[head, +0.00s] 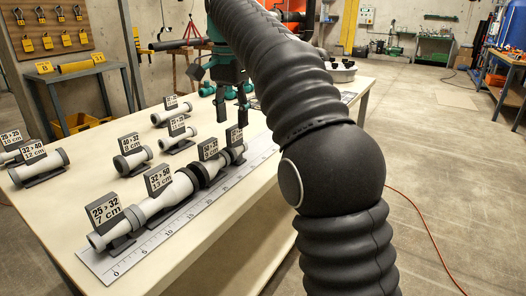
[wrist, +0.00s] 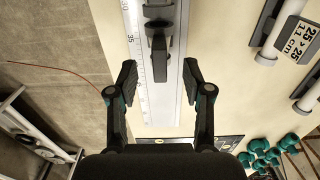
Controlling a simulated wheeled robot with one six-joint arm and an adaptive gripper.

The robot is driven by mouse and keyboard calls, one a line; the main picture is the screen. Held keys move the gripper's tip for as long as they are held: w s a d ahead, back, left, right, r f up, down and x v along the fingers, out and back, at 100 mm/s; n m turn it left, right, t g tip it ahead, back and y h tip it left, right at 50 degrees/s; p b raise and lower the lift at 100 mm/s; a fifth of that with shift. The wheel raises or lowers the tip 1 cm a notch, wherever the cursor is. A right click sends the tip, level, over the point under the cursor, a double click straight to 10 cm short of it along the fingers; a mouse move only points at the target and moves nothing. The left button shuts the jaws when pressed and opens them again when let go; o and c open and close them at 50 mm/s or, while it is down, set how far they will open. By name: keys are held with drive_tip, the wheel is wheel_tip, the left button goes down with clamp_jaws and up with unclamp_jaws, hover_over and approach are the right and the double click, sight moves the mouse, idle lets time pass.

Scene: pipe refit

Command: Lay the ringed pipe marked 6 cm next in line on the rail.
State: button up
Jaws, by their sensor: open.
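My gripper (head: 232,114) is open and empty above the far end of the line on the rail (head: 120,258). In the wrist view its fingers (wrist: 160,82) stand apart on either side of the rail strip. A short pipe (head: 238,150) with a dark tag lies at the far end of the line. Its tag face is too small to read, so I cannot tell if it is the 6 cm one. In the wrist view a dark upright tag (wrist: 159,58) and dark pipe parts lie on the rail just ahead of the fingers, apart from them.
Pipes tagged 7 cm (head: 106,212) and 13 cm (head: 159,181), then another tagged pipe (head: 208,150), lie in line on the rail. Loose tagged pipes, one marked 8 cm (head: 131,144), lie on the table to the left. Teal fittings (wrist: 268,152) stand near the gripper.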

drive_tip(key=shift+s+d+r, duration=0.1)
drive_tip(key=shift+s+d, duration=0.15)
drive_tip(key=shift+d, duration=0.05)
drive_tip(key=s+d+f+n+t, duration=0.1)
drive_tip(key=s+d+n+t, duration=0.1)
drive_tip(key=s+d, duration=0.45)
drive_tip(key=s+d+f+n+t, duration=0.1)
drive_tip(key=s+d+f, duration=0.3)
drive_tip(key=s+f, duration=0.6)
drive_tip(key=s+d+f+n+t, duration=0.2)
drive_tip(key=s+d+f+n, duration=0.2)
drive_tip(key=s+f, duration=0.5)
drive_tip(key=shift+s+d+f+n+t, duration=0.35)
drive_tip(key=shift+s+d, duration=0.4)
drive_tip(key=shift+s, duration=0.35)
